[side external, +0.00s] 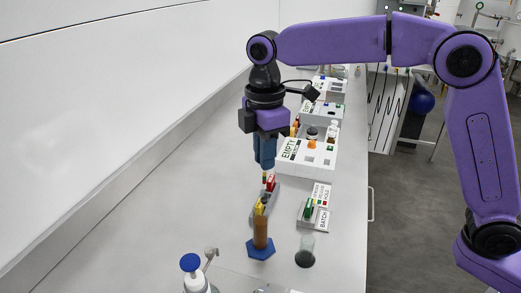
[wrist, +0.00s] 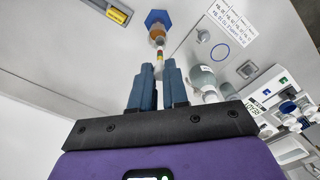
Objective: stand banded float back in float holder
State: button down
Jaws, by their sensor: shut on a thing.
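My gripper (side external: 265,166) is shut on the banded float (side external: 264,178), a thin stick with coloured bands that points down from the fingertips. The float also shows beyond the fingers in the wrist view (wrist: 159,57). An amber cylinder (side external: 260,232) on a blue hexagonal foot stands nearer the camera, and shows in the wrist view (wrist: 157,33).
White EMPTY boxes (side external: 312,157) line the bench behind. A blue-capped bottle (side external: 192,275) is at front left.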

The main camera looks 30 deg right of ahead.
jog(key=s+d+f, duration=0.4)
jog(key=s+d, duration=0.3)
jog(key=shift+s+d+f, duration=0.15)
jog(key=shift+s+d, duration=0.15)
jog(key=shift+f, duration=0.1)
notch_tip(320, 180, down, 10)
jog(key=shift+f, duration=0.15)
dwell(1.3)
jog(key=c, duration=1.1)
grip_release()
jog(key=shift+o, duration=0.2)
